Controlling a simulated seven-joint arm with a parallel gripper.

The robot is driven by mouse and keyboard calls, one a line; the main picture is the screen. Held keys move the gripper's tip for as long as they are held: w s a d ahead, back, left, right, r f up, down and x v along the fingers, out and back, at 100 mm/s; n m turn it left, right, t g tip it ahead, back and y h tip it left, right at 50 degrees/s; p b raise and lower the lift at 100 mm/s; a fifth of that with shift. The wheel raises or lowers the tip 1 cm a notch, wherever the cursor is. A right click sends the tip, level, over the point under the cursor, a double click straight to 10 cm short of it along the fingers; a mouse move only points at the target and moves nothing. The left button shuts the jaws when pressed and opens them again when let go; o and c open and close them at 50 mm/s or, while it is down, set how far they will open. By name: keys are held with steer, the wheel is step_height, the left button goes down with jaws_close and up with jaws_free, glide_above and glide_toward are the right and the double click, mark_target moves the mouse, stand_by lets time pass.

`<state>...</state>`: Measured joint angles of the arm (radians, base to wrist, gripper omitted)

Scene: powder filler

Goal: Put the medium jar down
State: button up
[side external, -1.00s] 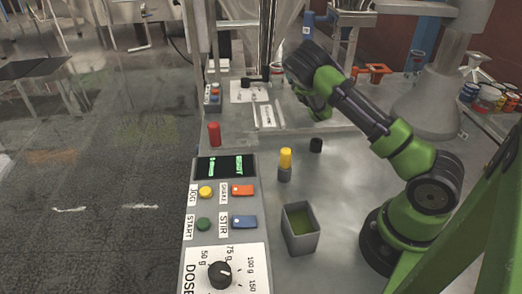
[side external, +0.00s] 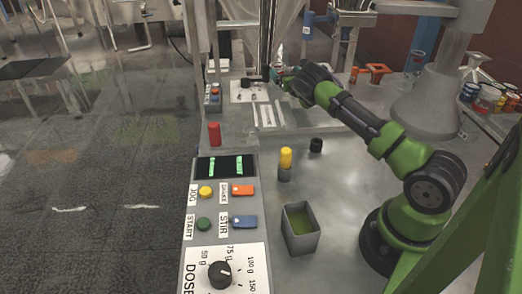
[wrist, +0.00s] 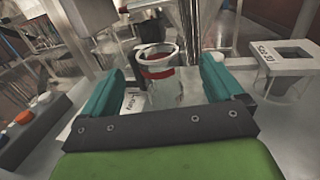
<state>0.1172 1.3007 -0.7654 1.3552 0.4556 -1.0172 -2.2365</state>
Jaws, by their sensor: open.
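A clear jar with a red band (wrist: 157,72) stands upright in the wrist view, between and just beyond the teal fingers of my gripper (wrist: 163,82). I take it for the medium jar. The fingers are spread, one on each side of it; I cannot tell whether either touches it. In the side view my gripper (side external: 279,73) is at the far end of the bench, by the dark vertical post, and the jar is too small and covered to make out there.
A printed white sheet (side external: 244,96) lies by the post. A red cylinder (side external: 214,133), a yellow-topped bottle (side external: 285,163), a black cap (side external: 316,145) and a square bin (side external: 301,243) stand nearer. A labelled square holder (wrist: 290,57) is at the right.

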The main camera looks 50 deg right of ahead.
mark_target(280, 71)
steer(key=shift+a+f+x, duration=0.1)
steer(key=shift+f+x, duration=0.05)
steer(key=shift+x, duration=0.75)
steer(key=shift+a+f+x, duration=0.1)
steer(key=shift+f+x, duration=0.1)
steer(key=shift+x, duration=0.7)
steer(key=shift+a+f+x, duration=0.1)
steer(key=shift+f+x, duration=0.05)
steer(key=shift+x, duration=0.7)
steer(key=shift+w+d, duration=0.1)
steer(key=shift+w, duration=0.05)
